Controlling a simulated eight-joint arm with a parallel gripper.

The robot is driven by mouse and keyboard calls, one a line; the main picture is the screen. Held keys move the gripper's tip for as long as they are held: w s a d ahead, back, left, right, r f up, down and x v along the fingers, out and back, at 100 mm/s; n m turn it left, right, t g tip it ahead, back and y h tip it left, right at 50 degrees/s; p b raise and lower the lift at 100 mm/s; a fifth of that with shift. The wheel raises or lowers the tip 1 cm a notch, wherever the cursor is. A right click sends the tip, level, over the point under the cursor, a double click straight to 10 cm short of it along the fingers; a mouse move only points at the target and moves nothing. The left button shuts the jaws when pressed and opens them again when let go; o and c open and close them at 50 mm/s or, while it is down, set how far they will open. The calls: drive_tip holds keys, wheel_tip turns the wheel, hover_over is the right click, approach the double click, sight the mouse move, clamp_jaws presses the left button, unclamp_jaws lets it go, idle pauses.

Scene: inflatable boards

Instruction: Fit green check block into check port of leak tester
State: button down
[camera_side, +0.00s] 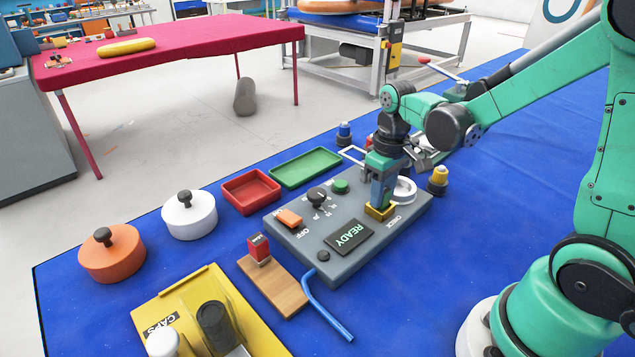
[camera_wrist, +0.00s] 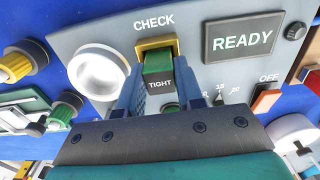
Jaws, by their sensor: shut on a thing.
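The leak tester (camera_side: 345,268) is a grey box on the blue table, with a screen (camera_side: 348,238) reading READY. Its check port (camera_side: 379,211) has a yellow frame beside the CHECK label; it also shows in the wrist view (camera_wrist: 143,46). My gripper (camera_side: 381,200) points down at the port. In the wrist view its blue fingers are shut on the green check block (camera_wrist: 159,66), which bears a TIGHT label. The block's end is at the yellow frame and appears to be within it. How deep it sits is hidden.
A white ring (camera_side: 404,190) stands on the tester close to my gripper. An orange switch (camera_side: 289,218), a dark knob (camera_side: 317,194) and a green button (camera_side: 341,186) are also on it. Red (camera_side: 251,207) and green (camera_side: 306,182) trays lie behind. Yellow-topped fitting (camera_side: 438,176) stands at right.

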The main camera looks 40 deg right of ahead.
drive_tip(key=shift+f, duration=0.1)
drive_tip(key=c, duration=0.6)
unclamp_jaws()
drive_tip(key=shift+o, duration=0.2)
wheel_tip(320, 180, up, 12)
drive_tip(key=s+a+f+t, duration=0.2)
drive_tip(key=a+f+t, duration=0.1)
drive_tip(key=a+t, duration=0.4)
drive_tip(key=shift+s+f, duration=0.15)
drive_tip(key=shift+f, duration=0.1)
drive_tip(key=shift+a, duration=0.1)
